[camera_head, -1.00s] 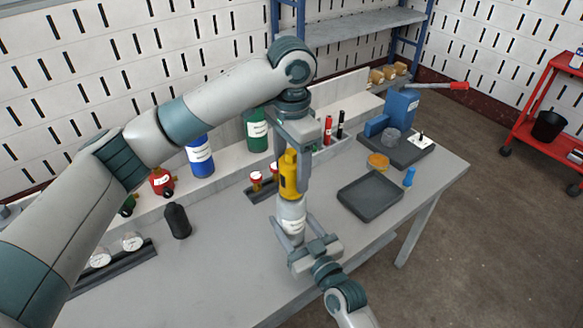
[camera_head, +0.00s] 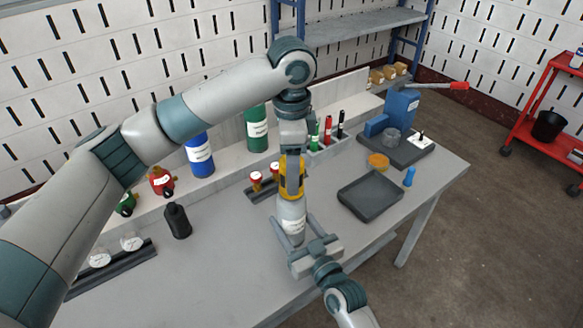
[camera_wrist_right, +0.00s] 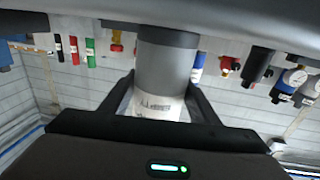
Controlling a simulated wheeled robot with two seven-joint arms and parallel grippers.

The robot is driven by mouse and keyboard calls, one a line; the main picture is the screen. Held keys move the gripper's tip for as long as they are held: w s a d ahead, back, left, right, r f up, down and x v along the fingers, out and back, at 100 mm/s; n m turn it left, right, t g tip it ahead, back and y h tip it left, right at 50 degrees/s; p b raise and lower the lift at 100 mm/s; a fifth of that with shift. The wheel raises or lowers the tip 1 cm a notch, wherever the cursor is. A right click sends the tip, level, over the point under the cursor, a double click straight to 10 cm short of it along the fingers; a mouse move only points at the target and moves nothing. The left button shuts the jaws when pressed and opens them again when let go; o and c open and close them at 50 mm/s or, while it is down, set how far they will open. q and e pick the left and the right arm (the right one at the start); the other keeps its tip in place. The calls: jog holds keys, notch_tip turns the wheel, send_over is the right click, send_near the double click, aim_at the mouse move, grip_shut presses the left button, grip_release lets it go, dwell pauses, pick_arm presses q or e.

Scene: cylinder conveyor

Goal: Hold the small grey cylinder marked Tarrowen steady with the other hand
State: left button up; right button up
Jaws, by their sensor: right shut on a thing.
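The small grey cylinder (camera_head: 292,214) stands upright near the middle of the table, with a white label whose print is too small to read. My right gripper (camera_head: 296,229) is shut on its lower part from the front. The right wrist view shows the cylinder (camera_wrist_right: 166,70) and its label between the two fingers (camera_wrist_right: 155,100).
A dark tray (camera_head: 370,195) lies to the right, with a blue piece (camera_head: 409,176) beside it. A black bottle (camera_head: 177,221) and a gauge rack (camera_head: 115,262) stand left. Blue (camera_head: 200,155) and green (camera_head: 256,128) cylinders stand behind. The front table is mostly clear.

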pick_arm(q)
jog(key=m, duration=0.3)
jog(key=shift+m, duration=0.3)
jog(key=shift+f, duration=0.15)
jog(key=shift+f, duration=1.1)
jog(key=shift+c, duration=0.6)
jog(key=c, duration=1.1)
jog(key=n, duration=0.3)
jog(key=shift+n, duration=1.6)
